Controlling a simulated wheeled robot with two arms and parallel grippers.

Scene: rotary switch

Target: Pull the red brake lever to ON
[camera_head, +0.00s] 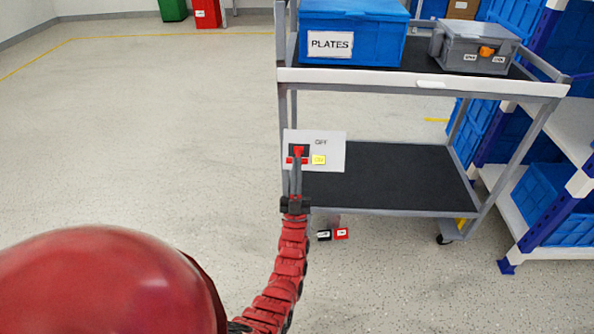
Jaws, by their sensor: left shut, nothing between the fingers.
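The red brake lever (299,151) is on a white panel (335,138) at the left front post of a cart. The panel has a white OFF label (321,142) above a yellow label (319,160) that appears to read ON. A red crosspiece shows at the lever, partly hidden by my fingers. My left gripper (296,171) comes up from below in front of the panel. Its fingers are shut and empty, with the tips at or just below the lever; I cannot tell whether they touch it. My right gripper is not in view.
The cart has a dark lower shelf (400,177) right of the panel. Its upper shelf (430,88) holds a blue PLATES bin (390,33) and a grey box (465,50). A storage rack (563,130) stands at right. The floor (150,140) at left is open.

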